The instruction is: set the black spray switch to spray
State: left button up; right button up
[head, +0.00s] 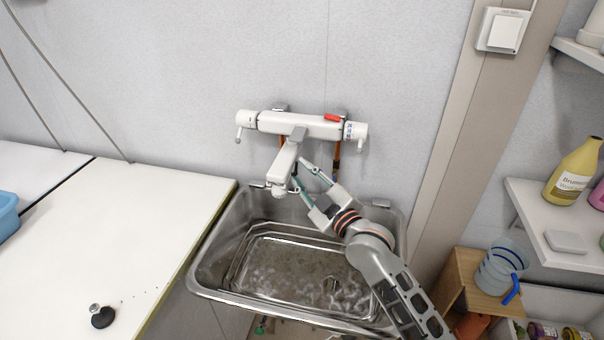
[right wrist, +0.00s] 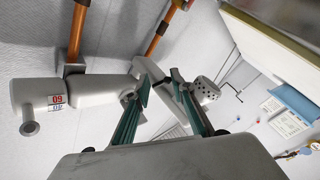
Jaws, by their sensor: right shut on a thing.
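The white faucet (head: 300,124) is mounted on the wall above the basin. Its spout (head: 286,162) reaches forward to a round spray head (head: 279,188), whose perforated face shows in the right wrist view (right wrist: 206,90). My right gripper (head: 301,172) is at the right side of the spout, close to the spray head. Its teal fingers (right wrist: 159,73) are shut on a small part at the spray head, where the black spray switch belongs. The fingertips largely hide that switch, and I cannot read its setting. My left gripper is not in view.
The metal basin (head: 212,258) holds a tray (head: 236,272) below my right arm. A white counter (head: 110,225) lies to the left, with a black plug (head: 103,317). Shelves with bottles (head: 574,168) stand at the right. Copper-coloured pipes (right wrist: 170,28) run behind the faucet.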

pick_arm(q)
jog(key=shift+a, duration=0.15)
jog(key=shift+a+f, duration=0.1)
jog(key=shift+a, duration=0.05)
pick_arm(e)
jog(key=o, duration=1.1)
jog(key=shift+s+d, duration=0.1)
jog(key=shift+s, duration=0.05)
jog(key=v, duration=1.1)
jog(key=shift+s+d, duration=0.15)
jog(key=shift+s, duration=0.2)
